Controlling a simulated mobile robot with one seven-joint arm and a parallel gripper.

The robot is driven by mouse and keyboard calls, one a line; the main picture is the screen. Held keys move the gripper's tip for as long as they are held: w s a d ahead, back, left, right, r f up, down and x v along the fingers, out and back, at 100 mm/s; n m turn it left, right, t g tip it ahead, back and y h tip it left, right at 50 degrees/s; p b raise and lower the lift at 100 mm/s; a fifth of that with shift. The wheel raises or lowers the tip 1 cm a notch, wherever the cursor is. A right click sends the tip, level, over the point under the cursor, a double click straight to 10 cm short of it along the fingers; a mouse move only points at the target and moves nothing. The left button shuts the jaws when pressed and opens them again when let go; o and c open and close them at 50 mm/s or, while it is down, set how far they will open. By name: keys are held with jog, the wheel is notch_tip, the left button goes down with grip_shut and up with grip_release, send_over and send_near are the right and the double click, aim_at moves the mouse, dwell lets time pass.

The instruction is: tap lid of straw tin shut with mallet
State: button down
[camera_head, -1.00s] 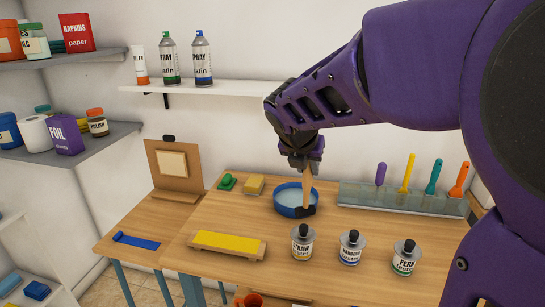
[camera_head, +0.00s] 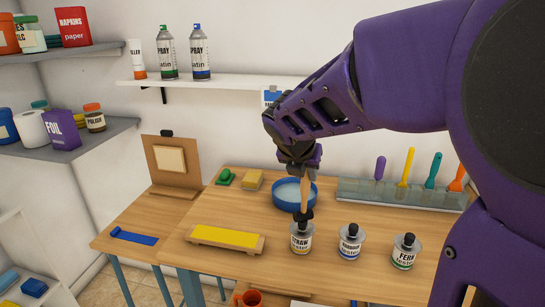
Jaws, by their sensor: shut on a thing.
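My gripper (camera_head: 299,160) is shut on the wooden handle of the mallet (camera_head: 304,192), which hangs head down. The mallet's dark head (camera_head: 303,215) is at the top of the straw tin (camera_head: 301,240), overlapping its dark lid. I cannot tell whether head and lid touch, or whether the lid is fully seated. The straw tin stands upright near the front of the table, its yellowish label facing me. The similar indigo-coloured-label tin (camera_head: 350,245) and the fern tin (camera_head: 404,253) stand in a row to its right.
A blue round dish (camera_head: 282,196) stands just behind the mallet. A clear rack (camera_head: 400,194) with several coloured tools is at the back right. The wooden table (camera_head: 265,225) has free room between these.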

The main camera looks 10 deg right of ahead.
jog(key=shift+r+p, duration=2.2)
jog(key=shift+p, duration=0.4)
jog(key=shift+f, duration=0.2)
jog(key=shift+f, duration=0.2)
